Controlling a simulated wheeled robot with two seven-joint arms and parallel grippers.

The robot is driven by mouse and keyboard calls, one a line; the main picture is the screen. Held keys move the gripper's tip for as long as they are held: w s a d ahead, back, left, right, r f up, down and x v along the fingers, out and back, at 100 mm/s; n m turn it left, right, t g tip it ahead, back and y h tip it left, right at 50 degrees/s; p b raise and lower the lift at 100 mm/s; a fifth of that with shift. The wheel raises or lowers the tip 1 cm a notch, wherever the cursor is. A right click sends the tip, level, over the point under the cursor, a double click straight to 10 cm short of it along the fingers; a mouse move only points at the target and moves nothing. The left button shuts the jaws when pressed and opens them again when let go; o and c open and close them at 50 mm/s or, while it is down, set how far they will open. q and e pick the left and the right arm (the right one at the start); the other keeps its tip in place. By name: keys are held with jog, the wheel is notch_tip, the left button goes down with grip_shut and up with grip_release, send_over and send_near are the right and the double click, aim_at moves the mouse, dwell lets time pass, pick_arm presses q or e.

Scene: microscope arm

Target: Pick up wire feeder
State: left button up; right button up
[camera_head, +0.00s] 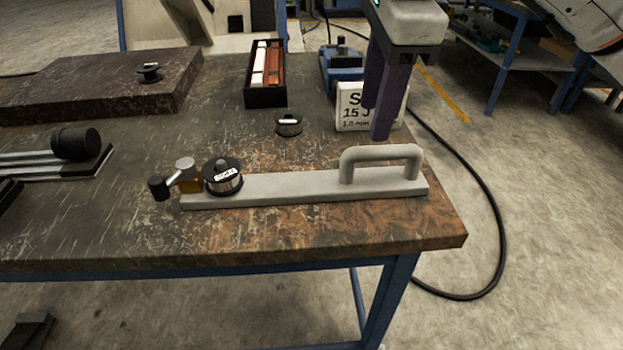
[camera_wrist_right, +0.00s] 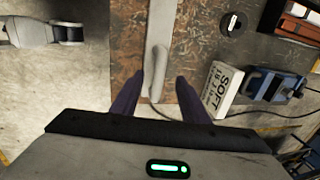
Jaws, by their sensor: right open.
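The wire feeder (camera_head: 290,186) looks to be the long pale bar along the front edge of the workbench, with a raised loop handle (camera_head: 380,152) at its right end and a black spool (camera_head: 222,176) at its left end. In the wrist view the handle (camera_wrist_right: 157,66) lies between my finger lines. My right gripper (camera_head: 376,120) is open and empty, fingers pointing down, above and slightly behind the handle. It does not seem to touch it. My left gripper is not in view.
A white box with lettering (camera_head: 352,110) stands close behind the right fingers. A small spool (camera_head: 288,125), a black tray of boxes (camera_head: 265,88) and a blue device (camera_head: 342,72) are further back. The workbench (camera_head: 130,225) ends just right of the handle.

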aim_at(367, 148)
jog(key=f, duration=0.3)
jog(key=w+f+b, duration=0.1)
jog(key=f, duration=0.2)
jog(key=w+f+b, duration=0.1)
jog(key=f, duration=0.3)
jog(key=shift+d, duration=0.1)
jog(key=shift+r, duration=0.1)
jog(key=shift+c, duration=0.3)
grip_shut()
dwell(0.8)
jog(key=shift+r, duration=0.25)
